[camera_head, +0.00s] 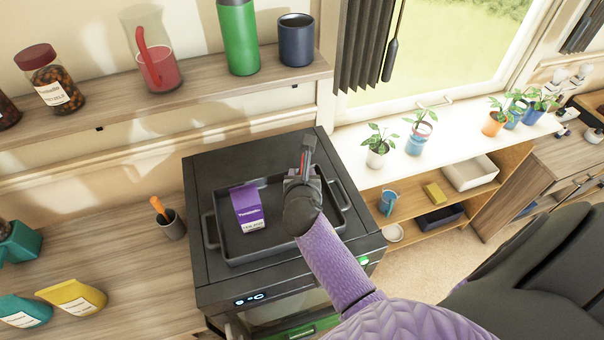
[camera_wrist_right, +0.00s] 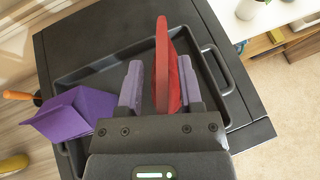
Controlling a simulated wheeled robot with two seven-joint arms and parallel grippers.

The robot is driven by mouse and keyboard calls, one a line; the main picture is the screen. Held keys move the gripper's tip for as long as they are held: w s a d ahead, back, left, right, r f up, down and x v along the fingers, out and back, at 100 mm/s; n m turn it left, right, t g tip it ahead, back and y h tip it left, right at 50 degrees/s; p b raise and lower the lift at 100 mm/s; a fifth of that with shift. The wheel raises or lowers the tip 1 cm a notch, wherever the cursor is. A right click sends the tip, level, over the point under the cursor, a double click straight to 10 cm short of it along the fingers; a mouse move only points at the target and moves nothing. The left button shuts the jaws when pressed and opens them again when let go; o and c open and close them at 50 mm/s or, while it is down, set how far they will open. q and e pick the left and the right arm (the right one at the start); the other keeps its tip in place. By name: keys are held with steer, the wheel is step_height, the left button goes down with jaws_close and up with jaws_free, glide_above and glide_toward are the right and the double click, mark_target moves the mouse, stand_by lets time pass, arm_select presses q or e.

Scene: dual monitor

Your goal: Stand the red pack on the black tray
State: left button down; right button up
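The black tray (camera_head: 275,248) lies on a dark cabinet top; its rim shows in the right wrist view (camera_wrist_right: 222,72). The red pack (camera_wrist_right: 163,60) is between the two fingers of my right gripper (camera_wrist_right: 160,85), with a visible gap to the left finger. The gripper looks open around it. In the head view my right gripper (camera_head: 304,172) is over the right part of the tray and hides most of the pack. Whether the pack's bottom touches the tray is hidden. My left gripper is not in view.
A purple pack (camera_head: 248,207) stands in the tray's left part, left of my right gripper. A grey cup with an orange-handled tool (camera_head: 170,222) stands left of the cabinet. A shelf above holds a green canister (camera_head: 239,38) and a dark mug (camera_head: 296,40).

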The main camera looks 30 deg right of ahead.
steer(key=shift+o, duration=0.3)
steer(key=shift+r, duration=0.1)
steer(key=p+v, duration=0.3)
steer(key=v, duration=0.9)
steer(key=s+a+f+m+y, duration=0.1)
steer(key=f, duration=0.3)
steer(key=s+a+f+m+g+y, duration=0.1)
steer(key=f+m, duration=0.1)
steer(key=f, duration=0.2)
steer(key=s+a+f+m+g+y, duration=0.1)
steer(key=a+f+m, duration=0.1)
steer(key=f, duration=0.3)
steer(key=shift+s+f, duration=0.1)
steer(key=s+d+f+m+g+y, duration=0.15)
steer(key=s+f+m+g, duration=0.25)
steer(key=s+f+m, duration=0.65)
steer(key=s+d+f+m+g+y, duration=0.1)
steer(key=s+f+m+g+y, duration=0.15)
steer(key=s+f+m, duration=0.8)
steer(key=s+f+b, duration=0.2)
steer(key=f+b, duration=0.8)
steer(key=b, duration=0.2)
steer(key=s+f+m+g+h+b, duration=0.1)
steer(key=s+f+b, duration=0.1)
steer(key=f+b, duration=0.9)
steer(key=shift+s+d+b, duration=0.25)
steer(key=shift+d+b, duration=0.25)
steer(key=shift+b, duration=0.1)
